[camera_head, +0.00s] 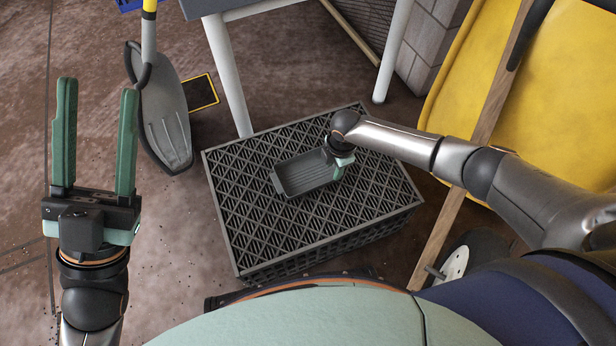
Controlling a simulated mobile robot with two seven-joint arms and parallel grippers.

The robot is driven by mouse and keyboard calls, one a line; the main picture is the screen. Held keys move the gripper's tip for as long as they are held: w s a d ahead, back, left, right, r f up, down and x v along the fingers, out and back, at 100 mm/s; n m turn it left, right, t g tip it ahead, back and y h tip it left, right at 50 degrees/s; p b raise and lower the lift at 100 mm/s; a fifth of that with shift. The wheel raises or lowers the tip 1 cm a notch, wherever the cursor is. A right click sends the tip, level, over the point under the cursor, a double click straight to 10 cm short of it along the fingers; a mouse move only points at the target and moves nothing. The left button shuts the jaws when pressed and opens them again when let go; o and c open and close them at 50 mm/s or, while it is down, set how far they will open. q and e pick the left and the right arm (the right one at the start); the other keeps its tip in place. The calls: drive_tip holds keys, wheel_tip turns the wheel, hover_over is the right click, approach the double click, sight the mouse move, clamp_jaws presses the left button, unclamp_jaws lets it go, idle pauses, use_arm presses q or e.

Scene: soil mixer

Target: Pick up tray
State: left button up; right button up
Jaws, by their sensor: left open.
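The tray (305,173) is a small dark grey rectangular tray, empty, on top of a black lattice crate (240,225). My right gripper (341,163) reaches in from the right and is at the tray's right end. Its fingers are mostly hidden by the wrist, so I cannot tell whether they are closed on the rim. My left gripper (95,135) is on the far left, pointing up in the picture. Its two green fingers are wide apart with nothing between them. It is well away from the tray.
A grey shovel (163,110) with a yellow shaft is at the upper left. A table with pale legs (228,75) stands behind the crate. A yellow wheelbarrow-like tub (560,90) with a wooden handle (490,115) is at the right.

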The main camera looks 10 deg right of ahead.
drive_tip(key=f, duration=0.1)
drive_tip(key=f+b, duration=0.1)
drive_tip(key=f, duration=0.1)
drive_tip(key=f+b, duration=0.1)
drive_tip(key=f, duration=0.1)
drive_tip(key=shift+w+a, duration=0.15)
drive_tip(key=shift+w, duration=0.1)
drive_tip(key=f+b, duration=0.2)
drive_tip(key=f, duration=0.1)
drive_tip(key=a+f+b, duration=0.1)
drive_tip(key=f, duration=0.1)
drive_tip(key=shift+w+b, duration=0.3)
drive_tip(key=shift+b, duration=0.1)
use_arm(q)
wheel_tip(320, 180, down, 7)
drive_tip(key=n, duration=0.1)
drive_tip(key=shift+w+d, duration=0.2)
drive_tip(key=shift+d, duration=0.15)
use_arm(e)
clamp_jaws()
